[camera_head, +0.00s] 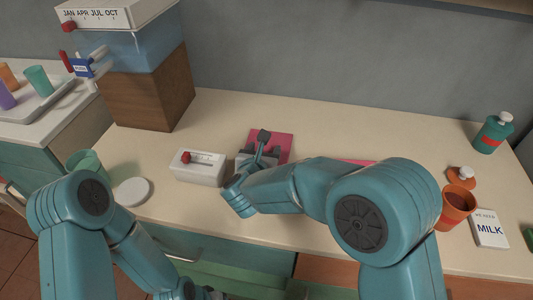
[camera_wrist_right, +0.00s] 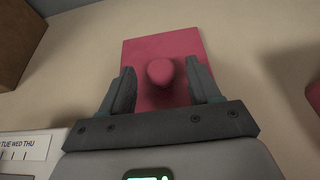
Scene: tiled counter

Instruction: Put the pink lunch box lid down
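The pink lunch box lid (camera_head: 286,145) lies on the counter in the head view, partly covered by my right gripper (camera_head: 262,153). In the right wrist view the lid (camera_wrist_right: 176,48) is a flat pink rectangle with a round pink knob (camera_wrist_right: 160,72). My right gripper (camera_wrist_right: 163,88) is open there, one finger on each side of the knob, with a gap showing on both sides. Another pink piece (camera_head: 354,162) shows behind my right arm, mostly hidden; I cannot tell what it is. My left arm reaches down at the left, and its gripper is out of sight.
A white block calendar (camera_head: 199,171) stands left of the lid. A white disc (camera_head: 132,191) and green cup (camera_head: 86,163) are further left. A wooden box (camera_head: 150,92) stands at the back left.

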